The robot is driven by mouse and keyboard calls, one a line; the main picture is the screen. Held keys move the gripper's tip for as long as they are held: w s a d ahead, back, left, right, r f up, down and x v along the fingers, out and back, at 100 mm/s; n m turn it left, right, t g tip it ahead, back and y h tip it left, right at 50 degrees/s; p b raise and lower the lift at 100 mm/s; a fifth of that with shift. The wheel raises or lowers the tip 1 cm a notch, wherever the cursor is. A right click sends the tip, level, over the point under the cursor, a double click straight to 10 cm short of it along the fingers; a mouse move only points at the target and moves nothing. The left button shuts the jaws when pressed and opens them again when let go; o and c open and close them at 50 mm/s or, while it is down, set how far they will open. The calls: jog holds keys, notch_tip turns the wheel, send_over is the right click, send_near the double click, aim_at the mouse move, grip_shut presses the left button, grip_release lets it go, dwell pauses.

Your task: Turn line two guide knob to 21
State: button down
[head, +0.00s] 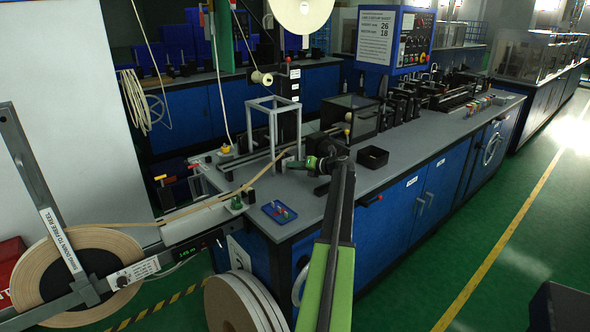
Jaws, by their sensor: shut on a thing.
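A clear-sided frame (272,125) stands left of my gripper, and a black open box (373,157) lies to its right. A blue tray (279,211) with small coloured items sits at the bench corner. A large tape reel (75,270) stands at lower left.

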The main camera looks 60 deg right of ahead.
jog(key=shift+s+f+m, duration=0.15)
jog(key=shift+m, duration=0.35)
jog(key=shift+y, duration=0.3)
jog(key=c, duration=1.3)
grip_release()
jog(key=shift+o, duration=0.2)
jog(key=p+v, duration=0.2)
jog(key=v, duration=0.6)
jog(key=p+v, duration=0.2)
jog(key=v, duration=0.7)
jog(key=shift+s+f, duration=0.15)
jog(key=shift+s, duration=0.1)
